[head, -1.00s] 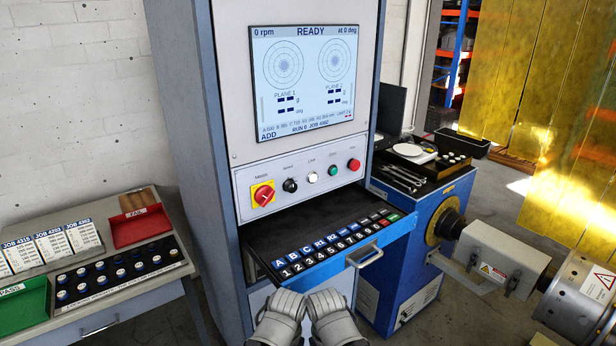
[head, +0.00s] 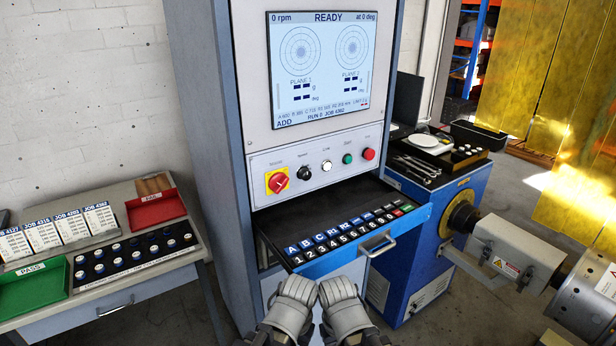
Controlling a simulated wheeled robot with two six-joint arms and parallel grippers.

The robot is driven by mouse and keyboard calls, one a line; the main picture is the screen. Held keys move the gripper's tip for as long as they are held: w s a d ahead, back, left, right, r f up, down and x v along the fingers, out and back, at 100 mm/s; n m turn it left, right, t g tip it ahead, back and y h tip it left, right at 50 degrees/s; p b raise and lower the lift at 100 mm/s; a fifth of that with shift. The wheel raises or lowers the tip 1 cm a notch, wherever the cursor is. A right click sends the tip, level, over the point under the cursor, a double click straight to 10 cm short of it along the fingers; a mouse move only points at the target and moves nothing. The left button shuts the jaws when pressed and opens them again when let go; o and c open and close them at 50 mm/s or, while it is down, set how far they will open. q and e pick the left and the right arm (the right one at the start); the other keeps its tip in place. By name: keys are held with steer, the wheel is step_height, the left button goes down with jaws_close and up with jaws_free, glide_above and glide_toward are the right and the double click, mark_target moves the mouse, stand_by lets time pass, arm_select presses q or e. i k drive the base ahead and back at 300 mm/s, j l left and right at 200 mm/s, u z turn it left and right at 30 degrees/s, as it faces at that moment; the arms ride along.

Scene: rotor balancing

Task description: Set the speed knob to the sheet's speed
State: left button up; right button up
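The speed knob, a small black knob (head: 304,173), sits on the white control panel (head: 260,165) of the cabinet, just right of the red and yellow main switch (head: 278,182). Its pointer setting is too small to read. Job sheets (head: 42,234) stand on the side table at the left, headed with job numbers; their small print is unreadable. The screen (head: 322,65) shows 0 rpm, READY and JOB 4362. My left gripper (head: 298,288) and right gripper (head: 338,290) are side by side at the bottom centre, below the open drawer and well apart from the knob. Their fingertips are unclear.
The keyboard drawer (head: 378,243) is pulled out below the panel. A green tray (head: 34,288), a red tray (head: 156,208) and a black rack of capped pieces (head: 110,266) are on the left table. The blue machine with a spindle (head: 462,219) stands at the right.

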mark_target(304, 175)
steer(key=u, duration=0.3)
steer(key=i+j+u, duration=0.2)
steer(key=u, duration=0.15)
steer(key=i+j+u, duration=0.4)
steer(key=i+j, duration=0.2)
steer(key=i, duration=0.15)
steer(key=i+j+u, duration=0.15)
steer(key=i, duration=0.25)
steer(key=k+j, duration=0.2)
steer(key=j, duration=0.15)
steer(key=k+j, duration=0.25)
steer(key=k+j+z, duration=0.25)
steer(key=z, duration=0.15)
steer(key=j+z, duration=0.1)
steer(key=z, duration=1.45)
steer(key=i, duration=0.5)
steer(key=z, duration=0.05)
